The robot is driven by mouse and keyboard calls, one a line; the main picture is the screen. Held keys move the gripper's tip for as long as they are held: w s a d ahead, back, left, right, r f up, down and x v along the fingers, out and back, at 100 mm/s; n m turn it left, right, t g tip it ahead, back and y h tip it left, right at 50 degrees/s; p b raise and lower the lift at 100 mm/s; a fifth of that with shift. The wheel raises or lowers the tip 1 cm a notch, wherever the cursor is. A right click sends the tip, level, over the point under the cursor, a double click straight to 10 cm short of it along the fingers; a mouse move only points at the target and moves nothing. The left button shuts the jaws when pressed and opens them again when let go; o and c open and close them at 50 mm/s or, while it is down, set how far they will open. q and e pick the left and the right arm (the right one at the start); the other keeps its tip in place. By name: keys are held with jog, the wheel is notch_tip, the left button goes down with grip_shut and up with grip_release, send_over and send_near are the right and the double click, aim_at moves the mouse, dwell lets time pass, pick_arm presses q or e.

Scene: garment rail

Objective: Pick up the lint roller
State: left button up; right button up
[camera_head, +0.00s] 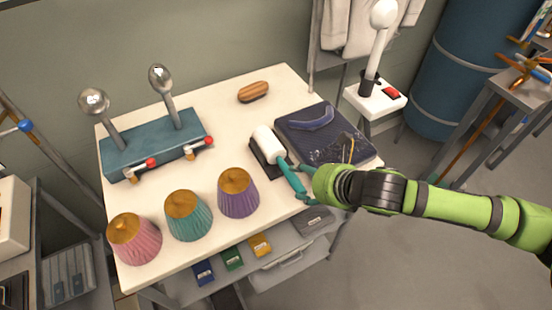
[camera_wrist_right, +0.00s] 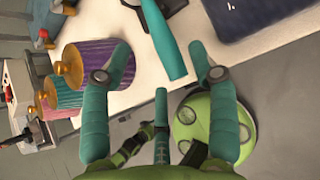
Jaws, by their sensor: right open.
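The lint roller (camera_head: 269,143) has a white roll and a teal handle. It lies on the table's right part, its roll over a black base (camera_head: 259,158) and its handle pointing to the table's front edge. My right gripper (camera_head: 307,188) is at the handle's near end, partly hidden by my own wrist. In the right wrist view my right gripper (camera_wrist_right: 156,62) is open, with the teal handle (camera_wrist_right: 164,40) between its spread fingers. I cannot tell whether they touch it. My left gripper is not in view.
A shelf with small boxes is below.

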aim_at(290, 177)
jog(key=shift+w+a+f, duration=0.3)
jog(key=shift+w+a, duration=0.3)
jog(key=shift+w, duration=0.05)
jog(key=shift+p+x, duration=0.55)
jog(key=shift+x, duration=0.35)
jog(key=x, duration=0.3)
jog(key=shift+f+p, duration=0.3)
jog(key=shift+p, duration=0.05)
jog(key=shift+w+a+f, duration=0.15)
jog(key=shift+a+f, duration=0.05)
jog(key=shift+a, duration=0.05)
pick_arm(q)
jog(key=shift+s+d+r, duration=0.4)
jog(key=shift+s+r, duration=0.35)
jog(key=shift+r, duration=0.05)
pick_arm(e)
grip_shut()
